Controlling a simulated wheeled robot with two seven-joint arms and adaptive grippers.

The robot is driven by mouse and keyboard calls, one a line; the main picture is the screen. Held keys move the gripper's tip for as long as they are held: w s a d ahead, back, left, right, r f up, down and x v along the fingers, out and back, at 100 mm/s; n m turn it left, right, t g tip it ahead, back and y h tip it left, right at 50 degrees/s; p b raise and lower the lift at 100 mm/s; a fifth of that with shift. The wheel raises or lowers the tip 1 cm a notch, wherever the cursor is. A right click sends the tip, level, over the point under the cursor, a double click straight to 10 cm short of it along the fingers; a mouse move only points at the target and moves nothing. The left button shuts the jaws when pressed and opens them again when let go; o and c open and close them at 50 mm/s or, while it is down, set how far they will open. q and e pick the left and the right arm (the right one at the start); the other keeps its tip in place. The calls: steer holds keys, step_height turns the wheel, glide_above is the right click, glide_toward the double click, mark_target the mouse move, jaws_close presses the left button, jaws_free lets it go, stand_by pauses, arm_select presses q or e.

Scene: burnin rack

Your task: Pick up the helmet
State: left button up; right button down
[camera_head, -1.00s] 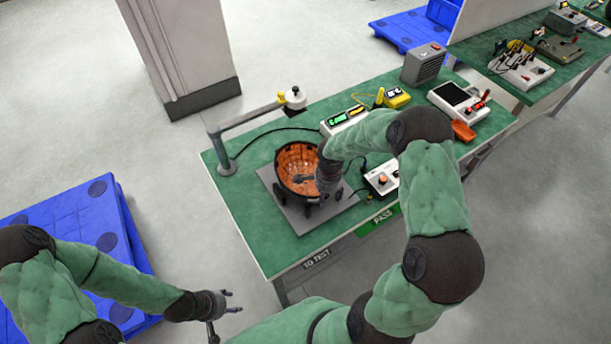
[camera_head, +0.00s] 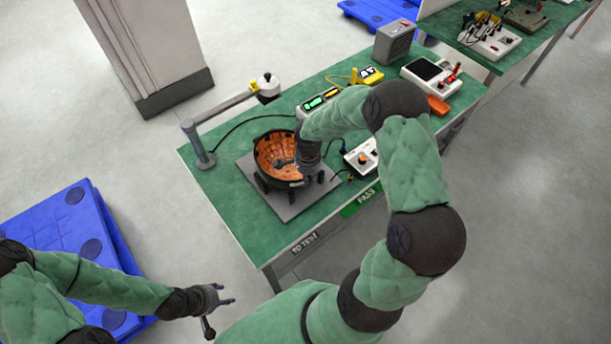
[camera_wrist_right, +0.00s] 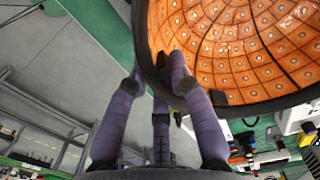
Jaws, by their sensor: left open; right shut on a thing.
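The helmet (camera_head: 273,152) is an open dark shell with an orange, tiled, dotted inside. It sits opening upward over a grey plate on the green bench. My right gripper (camera_head: 303,172) is at its right rim. In the right wrist view, the fingers of my right gripper (camera_wrist_right: 165,85) are shut on the rim of the helmet (camera_wrist_right: 235,50), with fingers on both sides of the wall. The helmet's underside is hidden, so I cannot tell whether it touches the plate. My left gripper (camera_head: 220,308) is open and empty, low at the left, away from the bench.
The grey plate (camera_head: 293,208) lies on the green bench (camera_head: 232,215). A post with a horizontal arm (camera_head: 195,145) stands at the bench's left end. Small instruments (camera_head: 362,158) stand right of the helmet. Blue pallets (camera_head: 75,230) lie on the floor at left.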

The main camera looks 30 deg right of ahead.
steer(key=s+a+r+p, duration=0.1)
steer(key=s+a+r, duration=0.1)
steer(key=s+r, duration=1)
steer(key=shift+s+a, duration=0.2)
steer(key=shift+s, duration=0.55)
steer(key=shift+f, duration=0.1)
